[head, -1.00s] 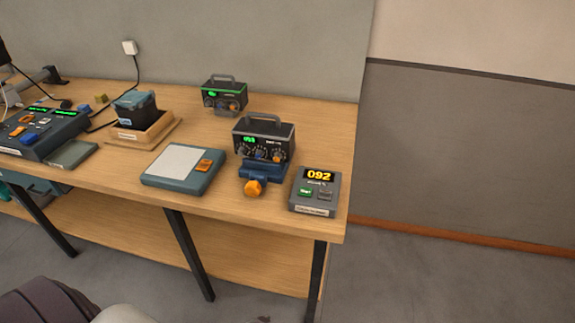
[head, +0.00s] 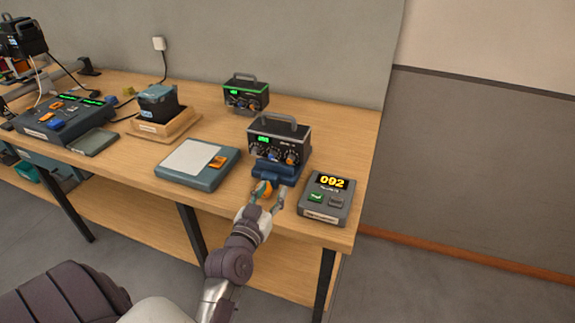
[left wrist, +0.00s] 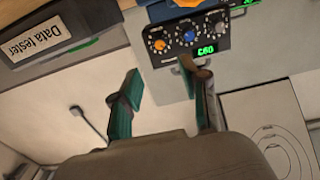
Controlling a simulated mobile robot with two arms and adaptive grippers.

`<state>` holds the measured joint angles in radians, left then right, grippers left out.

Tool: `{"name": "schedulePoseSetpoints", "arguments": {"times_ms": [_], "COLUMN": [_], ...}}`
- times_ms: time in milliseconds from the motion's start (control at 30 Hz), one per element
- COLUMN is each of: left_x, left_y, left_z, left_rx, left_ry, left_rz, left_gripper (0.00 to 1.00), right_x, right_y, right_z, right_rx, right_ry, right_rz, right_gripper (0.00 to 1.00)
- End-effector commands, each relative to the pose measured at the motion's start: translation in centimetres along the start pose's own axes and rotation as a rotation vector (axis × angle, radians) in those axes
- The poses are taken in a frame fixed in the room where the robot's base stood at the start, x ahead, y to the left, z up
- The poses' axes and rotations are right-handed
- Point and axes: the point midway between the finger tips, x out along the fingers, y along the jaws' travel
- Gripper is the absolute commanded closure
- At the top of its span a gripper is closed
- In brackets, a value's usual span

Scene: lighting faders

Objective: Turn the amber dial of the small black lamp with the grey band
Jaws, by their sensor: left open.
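The small black lamp with the grey band (head: 279,137) stands upright in a blue clamp (head: 278,172) near the table's right end. Its amber dial (head: 290,158) is the right one of three on its front. In the left wrist view the lamp is upside down, with the amber dial (left wrist: 158,44) at the left of its row. My left gripper (head: 268,191) is open, in front of and below the lamp. The clamp's orange knob (head: 265,187) appears between its fingers in the head view; contact cannot be told. In the left wrist view the open fingers (left wrist: 160,70) are apart.
A similar black lamp with a green band (head: 246,96) stands behind. A grey box reading 092 (head: 327,197) is close on the right. A flat pad (head: 197,160) and a wooden tray (head: 164,133) lie to the left. The table's front edge is below my gripper.

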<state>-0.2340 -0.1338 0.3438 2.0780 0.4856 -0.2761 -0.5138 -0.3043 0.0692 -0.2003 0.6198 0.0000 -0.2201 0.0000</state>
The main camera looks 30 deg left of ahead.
Motion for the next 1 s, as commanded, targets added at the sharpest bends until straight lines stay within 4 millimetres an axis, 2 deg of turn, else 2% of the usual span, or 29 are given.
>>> {"name": "schedulePoseSetpoints", "arguments": {"times_ms": [100,300,500,700,967,1000], "left_x": [2.8,7.0,9.9,11.0,11.1,11.1], "left_y": [0.0,0.0,0.0,0.0,0.1,0.1], "left_z": [-0.3,-0.2,0.0,0.1,0.1,0.1], "left_rx": [-0.001,-0.001,0.000,0.000,0.001,0.001], "left_ry": [0.002,0.000,-0.002,-0.002,-0.002,-0.002], "left_rz": [0.001,0.001,0.001,0.002,0.002,0.002], "left_gripper": [0.55,0.55,0.55,0.55,0.55,0.62], "right_x": [-0.6,-1.1,-1.3,-1.4,-1.4,-1.4], "right_y": [0.3,0.7,1.0,1.1,1.1,1.1], "right_z": [-0.1,-0.2,-0.2,-0.2,-0.3,-0.3], "right_rx": [-0.002,-0.003,-0.005,-0.005,-0.005,-0.005], "right_ry": [0.000,0.001,0.001,0.001,0.002,0.002], "right_rz": [0.003,0.008,0.011,0.013,0.013,0.013], "right_gripper": [0.60,0.60,0.60,0.60,0.60,0.60]}}
